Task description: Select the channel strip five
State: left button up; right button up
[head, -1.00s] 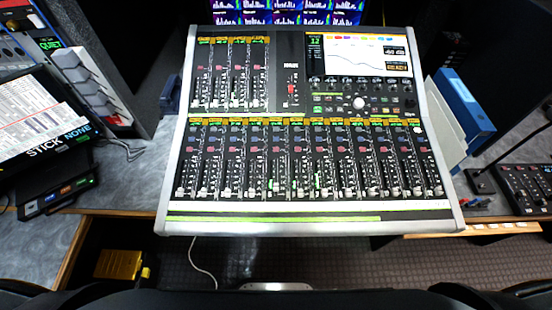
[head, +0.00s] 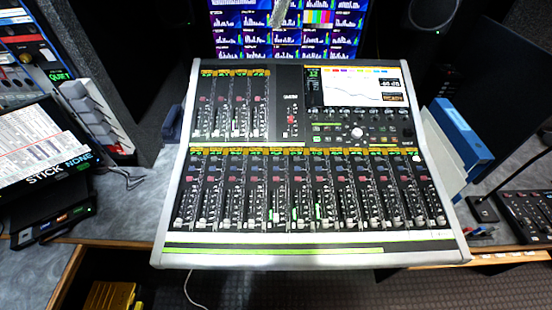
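The mixing console (head: 310,262) stands on the desk in the middle of the head view. Its lower bank has a row of several channel strips with orange and green labels on top, red buttons and white faders. The fifth strip from the left in that row (head: 278,185) is near the middle; its number is too small to read. A shorter bank of strips (head: 235,105) is at the upper left. The console's screen (head: 351,88) at the upper right shows a curve and the number 12. Neither of my grippers is in view.
A monitor wall (head: 285,38) with a grey stalk in front of it stands behind. The space above the console is clear.

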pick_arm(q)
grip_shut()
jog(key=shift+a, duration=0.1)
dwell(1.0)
